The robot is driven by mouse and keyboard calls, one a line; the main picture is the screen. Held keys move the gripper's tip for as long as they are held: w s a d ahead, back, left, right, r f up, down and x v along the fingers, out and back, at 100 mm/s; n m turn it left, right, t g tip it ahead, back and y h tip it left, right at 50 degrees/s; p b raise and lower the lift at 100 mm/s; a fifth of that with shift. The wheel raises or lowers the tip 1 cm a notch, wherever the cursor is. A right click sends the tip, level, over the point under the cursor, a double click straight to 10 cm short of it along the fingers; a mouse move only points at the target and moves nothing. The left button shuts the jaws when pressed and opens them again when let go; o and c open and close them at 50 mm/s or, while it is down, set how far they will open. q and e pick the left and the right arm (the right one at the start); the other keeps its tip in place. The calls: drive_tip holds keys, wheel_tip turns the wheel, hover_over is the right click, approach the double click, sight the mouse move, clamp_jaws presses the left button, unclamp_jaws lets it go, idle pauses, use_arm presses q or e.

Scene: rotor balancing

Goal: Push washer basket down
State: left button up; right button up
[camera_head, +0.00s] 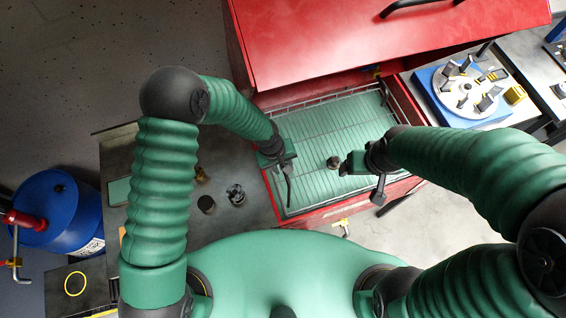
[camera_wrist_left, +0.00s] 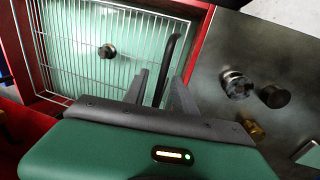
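The washer basket (camera_head: 330,125) is a wire rack inside the open red washer, with a small dark round part (camera_head: 334,162) lying on it. The basket also shows in the left wrist view (camera_wrist_left: 75,50), with the part (camera_wrist_left: 107,51). My left gripper (camera_head: 287,163) is over the basket's left side. In the left wrist view its fingers (camera_wrist_left: 160,92) are apart, with a black curved handle (camera_wrist_left: 172,55) showing between them; contact is unclear. My right gripper (camera_head: 366,172) is at the basket's right side, beside a dark handle-like piece (camera_head: 379,192); its fingers are unclear.
The red washer lid (camera_head: 380,40) stands open beyond the basket. A dark table (camera_head: 235,165) at left holds small dark parts (camera_head: 236,194) and a brass-coloured part (camera_wrist_left: 252,128). A blue drum (camera_head: 60,215) stands far left. A round fixture (camera_head: 468,90) is on the right table.

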use_arm(q)
drive_tip(key=shift+s+a, duration=0.1)
drive_tip(key=shift+a, duration=0.1)
drive_tip(key=shift+c, duration=0.7)
drive_tip(key=c, duration=0.5)
clamp_jaws()
drive_tip(key=shift+s, duration=0.1)
